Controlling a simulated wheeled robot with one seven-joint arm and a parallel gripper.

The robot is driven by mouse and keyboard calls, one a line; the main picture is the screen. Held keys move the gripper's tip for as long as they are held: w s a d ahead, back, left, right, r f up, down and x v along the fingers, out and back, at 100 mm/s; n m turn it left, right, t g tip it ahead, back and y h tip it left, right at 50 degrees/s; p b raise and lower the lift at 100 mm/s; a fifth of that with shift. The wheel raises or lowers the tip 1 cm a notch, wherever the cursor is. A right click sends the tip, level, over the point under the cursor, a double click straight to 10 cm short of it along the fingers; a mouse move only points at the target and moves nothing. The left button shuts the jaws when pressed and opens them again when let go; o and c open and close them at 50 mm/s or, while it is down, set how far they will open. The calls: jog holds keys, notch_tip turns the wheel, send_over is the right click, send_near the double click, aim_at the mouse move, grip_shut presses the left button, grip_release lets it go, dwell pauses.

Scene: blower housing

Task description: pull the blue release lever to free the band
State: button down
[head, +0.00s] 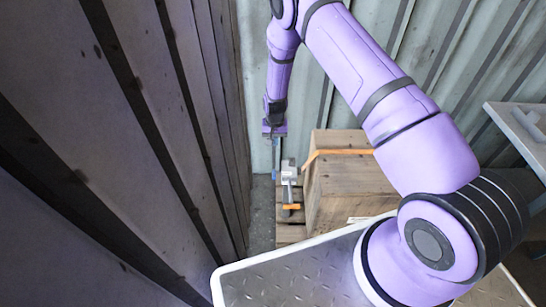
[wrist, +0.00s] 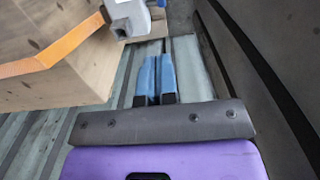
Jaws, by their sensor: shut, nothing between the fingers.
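My gripper (head: 276,172) hangs fingers-down beside the grey buckle (head: 289,173) on the wooden crate, just left of it. In the wrist view the blue fingers of my gripper (wrist: 158,62) are together and empty. The buckle (wrist: 127,17) shows at the top, apart from the fingers. The orange band (head: 340,152) runs along the crate's top edge to the buckle, and it also shows in the wrist view (wrist: 55,50). I cannot make out the blue release lever clearly; a small blue patch is at the wrist view's top edge, beside the buckle.
The wooden crate (head: 345,180) stands on a pallet, right of my gripper. A dark plank wall (head: 130,130) is close on the left, leaving a narrow gap. A corrugated metal wall (head: 440,40) is behind. A metal tread-plate surface (head: 290,280) is in front.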

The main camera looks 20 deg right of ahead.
send_near(275, 176)
jog(key=w+f, duration=0.1)
jog(key=w, duration=0.1)
jog(key=w+d+f, duration=0.1)
jog(key=w, duration=0.1)
jog(key=shift+d+f, duration=0.1)
jog(key=shift+f, duration=0.3)
jog(key=shift+s+a+f, duration=0.3)
jog(key=shift+s+f, duration=0.45)
jog(key=shift+f, duration=0.05)
jog(key=shift+s+a+f, duration=0.15)
jog(key=shift+s+f, duration=0.3)
jog(key=shift+f, duration=0.1)
jog(key=shift+s+a+f, duration=0.15)
jog(key=shift+s+f, duration=0.15)
jog(key=shift+s, duration=0.25)
jog(key=shift+s+a+f, duration=0.2)
jog(key=shift+s+f, duration=0.1)
jog(key=shift+s, duration=0.2)
jog(key=shift+w+r, duration=0.1)
jog(key=shift+w, duration=0.05)
